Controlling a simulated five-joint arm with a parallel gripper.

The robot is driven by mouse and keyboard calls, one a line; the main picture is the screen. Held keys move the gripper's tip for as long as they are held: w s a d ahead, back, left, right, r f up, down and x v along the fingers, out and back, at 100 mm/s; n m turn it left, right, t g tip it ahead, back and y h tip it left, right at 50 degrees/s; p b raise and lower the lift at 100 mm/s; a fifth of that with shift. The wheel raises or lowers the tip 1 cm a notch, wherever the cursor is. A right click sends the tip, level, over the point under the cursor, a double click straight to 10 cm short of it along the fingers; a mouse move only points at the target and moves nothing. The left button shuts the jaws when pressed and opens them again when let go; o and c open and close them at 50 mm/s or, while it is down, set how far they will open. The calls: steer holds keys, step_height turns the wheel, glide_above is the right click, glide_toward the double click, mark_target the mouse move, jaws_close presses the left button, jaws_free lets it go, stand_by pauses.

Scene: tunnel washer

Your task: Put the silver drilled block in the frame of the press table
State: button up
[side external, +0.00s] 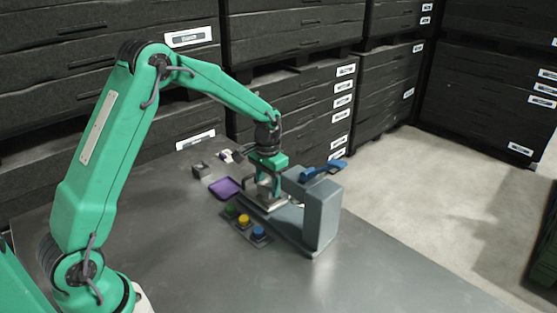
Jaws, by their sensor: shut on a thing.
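My gripper (266,190) points down over the table of the press, close to the left side of the press's grey upright. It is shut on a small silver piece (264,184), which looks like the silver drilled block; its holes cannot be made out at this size. The press table (284,209) is a grey plate beneath the gripper, with a metal frame (262,207) on it. The gripper and the piece hide part of the frame. I cannot tell whether the piece touches the frame or hangs just above it.
The grey press body (322,215) with a blue lever (325,169) stands right of my gripper. A purple tray (224,188), a small grey block-like object (202,170) and a small white-and-purple object (227,156) lie left. A button panel (245,222) sits in front. The near tabletop (190,260) is clear.

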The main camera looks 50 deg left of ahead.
steer(key=shift+f, duration=1.35)
stand_by(1.4)
steer(key=o, duration=1.2)
steer(key=shift+s, duration=0.1)
steer(key=shift+c, duration=0.2)
steer(key=shift+o, duration=0.2)
steer(key=o, duration=0.4)
steer(key=shift+c, duration=0.2)
steer(key=shift+r, duration=0.1)
steer(key=shift+r, duration=3.8)
